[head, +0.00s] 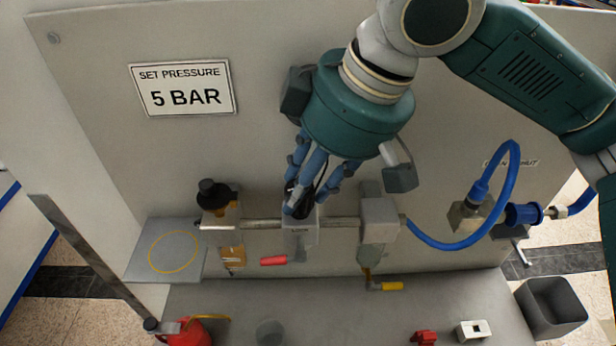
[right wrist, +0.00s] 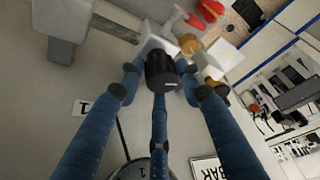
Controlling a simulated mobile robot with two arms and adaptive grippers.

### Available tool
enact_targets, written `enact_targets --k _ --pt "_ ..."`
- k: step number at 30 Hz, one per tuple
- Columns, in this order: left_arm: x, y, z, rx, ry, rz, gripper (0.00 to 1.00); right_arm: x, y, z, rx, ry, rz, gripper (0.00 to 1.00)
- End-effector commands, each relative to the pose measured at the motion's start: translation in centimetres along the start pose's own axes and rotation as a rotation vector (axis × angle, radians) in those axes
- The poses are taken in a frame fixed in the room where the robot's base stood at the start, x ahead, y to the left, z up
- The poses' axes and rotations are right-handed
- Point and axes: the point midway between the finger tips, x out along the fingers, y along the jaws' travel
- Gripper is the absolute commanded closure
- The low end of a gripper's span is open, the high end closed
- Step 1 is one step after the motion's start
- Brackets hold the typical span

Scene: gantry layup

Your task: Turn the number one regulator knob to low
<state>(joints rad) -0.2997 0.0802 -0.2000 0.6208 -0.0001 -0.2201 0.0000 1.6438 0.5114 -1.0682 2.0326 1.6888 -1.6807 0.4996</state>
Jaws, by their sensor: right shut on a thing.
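The regulator (head: 300,232) is a grey block on the horizontal pipe on the panel, with a black knob (head: 299,203) on top. My right gripper (head: 303,196) comes down from above with its blue fingers around this knob. In the right wrist view the black knob (right wrist: 161,72) sits between the fingertips of my right gripper (right wrist: 158,80), which are shut on it. The knob's setting marks are not readable. My left gripper is not in view.
A unit with another black knob (head: 214,194) stands left on the pipe (head: 262,223), and a grey unit (head: 379,222) stands right. A red handle (head: 273,261), yellow handle (head: 392,286) and blue hose (head: 450,246) are nearby. A sign (head: 183,87) reads SET PRESSURE 5 BAR.

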Motion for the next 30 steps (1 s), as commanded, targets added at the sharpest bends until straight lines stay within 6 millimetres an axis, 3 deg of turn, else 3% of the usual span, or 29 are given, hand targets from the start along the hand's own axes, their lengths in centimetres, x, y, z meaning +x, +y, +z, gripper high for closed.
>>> enact_targets --k 10,11,12,13,30 --pt "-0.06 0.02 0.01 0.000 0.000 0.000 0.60 -0.40 0.01 -0.65 -0.001 0.022 0.001 0.90" --pt "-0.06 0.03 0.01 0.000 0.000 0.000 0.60 -0.40 0.00 -0.64 -0.001 0.022 0.001 0.58" --pt "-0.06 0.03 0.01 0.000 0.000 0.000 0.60 -0.39 0.00 -0.62 -0.001 0.021 0.001 0.50" --pt "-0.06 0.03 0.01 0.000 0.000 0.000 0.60 -0.37 0.00 -0.61 -0.001 0.021 0.001 0.49" --pt "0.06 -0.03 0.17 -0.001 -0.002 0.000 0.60 -0.03 -0.01 -0.26 0.002 0.009 0.000 0.49"
